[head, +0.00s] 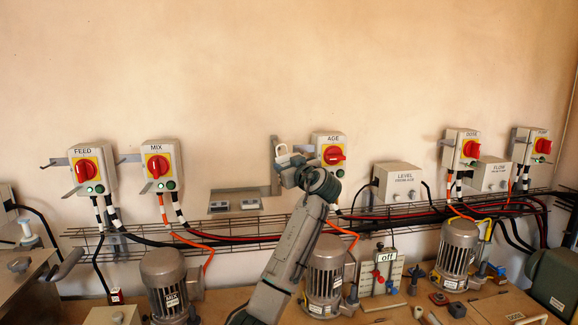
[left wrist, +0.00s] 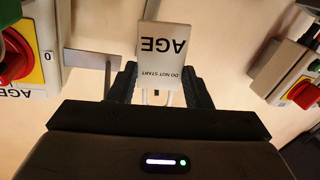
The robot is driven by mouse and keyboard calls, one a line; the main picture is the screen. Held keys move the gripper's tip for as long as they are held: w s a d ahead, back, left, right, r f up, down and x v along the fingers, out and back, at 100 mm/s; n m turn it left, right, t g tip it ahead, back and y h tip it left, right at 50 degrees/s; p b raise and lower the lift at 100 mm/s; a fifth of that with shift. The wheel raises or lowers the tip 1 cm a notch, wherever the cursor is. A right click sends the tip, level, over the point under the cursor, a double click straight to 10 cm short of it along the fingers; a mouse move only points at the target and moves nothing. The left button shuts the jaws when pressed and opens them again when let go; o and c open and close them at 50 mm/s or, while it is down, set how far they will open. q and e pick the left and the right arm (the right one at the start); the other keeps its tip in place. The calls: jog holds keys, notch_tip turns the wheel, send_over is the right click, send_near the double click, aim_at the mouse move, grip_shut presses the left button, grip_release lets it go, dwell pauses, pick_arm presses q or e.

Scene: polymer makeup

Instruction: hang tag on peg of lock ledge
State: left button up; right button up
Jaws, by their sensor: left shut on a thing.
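My left gripper (head: 302,172) is raised in front of the wall, just left of the AGE switch box (head: 329,146). It is shut on a white tag (left wrist: 164,60), which reads AGE and DO NOT START, upside down in the left wrist view. The tag shows small and pale in the head view (head: 283,155). A grey lock ledge (left wrist: 88,59) juts from the AGE box beside the tag in the left wrist view, with an upright piece at its end. The tag looks apart from it; the depth between them is unclear. My right gripper is out of view.
The FEED box (head: 92,167) and MIX box (head: 162,165) are to the left; a LEVEL box (head: 398,182) is to the right. A wire cable tray (head: 270,232) runs below. Motors and loose parts crowd the bench. The upper wall is clear.

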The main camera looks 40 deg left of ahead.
pick_arm(q)
jog(key=shift+p+x, duration=0.4)
jog(key=shift+x, duration=0.45)
jog(key=shift+w+a+f+b, duration=0.25)
jog(key=shift+w+f+b, duration=0.15)
jog(key=shift+b, duration=0.15)
jog(key=shift+w+a+f+b, duration=0.2)
jog(key=shift+w+a+b, duration=0.05)
jog(key=shift+b, duration=0.45)
jog(key=o, duration=1)
jog(key=shift+o, duration=0.2)
